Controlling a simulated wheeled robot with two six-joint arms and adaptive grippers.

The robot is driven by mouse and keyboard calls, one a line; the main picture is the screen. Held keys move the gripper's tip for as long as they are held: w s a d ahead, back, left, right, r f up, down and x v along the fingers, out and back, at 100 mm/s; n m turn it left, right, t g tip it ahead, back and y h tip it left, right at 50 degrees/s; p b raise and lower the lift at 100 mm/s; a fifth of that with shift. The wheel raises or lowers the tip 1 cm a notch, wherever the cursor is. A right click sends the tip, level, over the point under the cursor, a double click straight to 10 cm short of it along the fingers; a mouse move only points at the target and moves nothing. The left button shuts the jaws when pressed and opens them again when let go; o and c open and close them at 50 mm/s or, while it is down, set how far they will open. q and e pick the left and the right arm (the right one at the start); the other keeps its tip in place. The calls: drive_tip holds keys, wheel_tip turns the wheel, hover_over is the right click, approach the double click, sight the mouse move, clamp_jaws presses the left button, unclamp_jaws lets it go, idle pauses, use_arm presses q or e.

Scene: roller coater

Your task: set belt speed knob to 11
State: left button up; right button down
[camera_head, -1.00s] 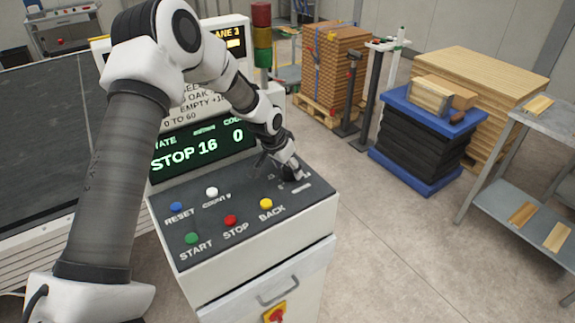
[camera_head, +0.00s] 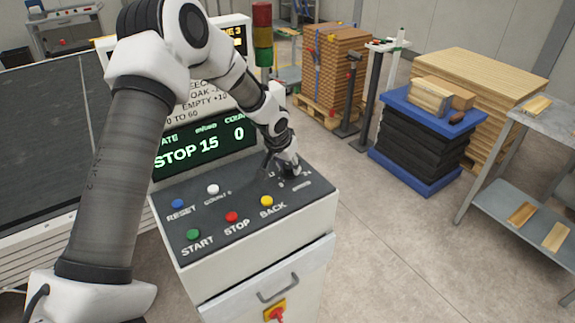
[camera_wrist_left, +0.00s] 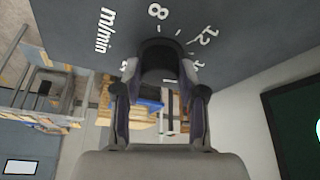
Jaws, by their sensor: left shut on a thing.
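The belt speed knob (camera_wrist_left: 158,52) is a dark round knob on the grey control panel (camera_head: 232,203), at the panel's far right corner in the head view. In the left wrist view, white scale marks with 8, 12 and "m/min" surround it. My left gripper (camera_head: 290,168) reaches down onto the knob. In the left wrist view the fingers of the left gripper (camera_wrist_left: 160,82) are closed on both sides of it. The knob's pointer is hidden. The green display (camera_head: 204,144) reads STOP 15 and 0. My right gripper is out of view.
On the panel are a blue reset button (camera_head: 178,203), a white button (camera_head: 213,189), a green start button (camera_head: 193,235), a red stop button (camera_head: 232,216) and a yellow back button (camera_head: 266,201). A signal tower (camera_head: 263,38) stands behind.

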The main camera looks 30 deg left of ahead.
use_arm(q)
drive_tip(key=n+y+b, duration=0.1)
drive_tip(key=n+b, duration=0.1)
drive_tip(key=b, duration=0.2)
drive_tip(key=n+g+y+b, duration=0.1)
drive_tip(key=n+b, duration=0.2)
drive_tip(key=b, duration=0.2)
drive_tip(key=f+n+b, duration=0.1)
drive_tip(key=n+b, duration=0.2)
drive_tip(key=b, duration=0.1)
drive_tip(key=shift+d+f+y, duration=0.1)
drive_tip(key=shift+d+y, duration=0.1)
drive_tip(key=shift+y, duration=0.2)
drive_tip(key=n+b, duration=0.1)
drive_tip(key=n+g, duration=0.1)
drive_tip(key=shift+w+r+n+y+b, duration=0.1)
drive_tip(key=shift+r+n+y+b, duration=0.1)
drive_tip(key=shift+n+y+b, duration=0.15)
drive_tip(key=shift+d+r+n+g+y+b, duration=0.1)
drive_tip(key=shift+n+g+y+b, duration=0.3)
drive_tip(key=shift+n, duration=0.65)
drive_tip(key=o, duration=1.1)
drive_tip(key=shift+o, duration=0.2)
drive_tip(key=shift+w+a, duration=0.2)
drive_tip(key=shift+r, duration=0.1)
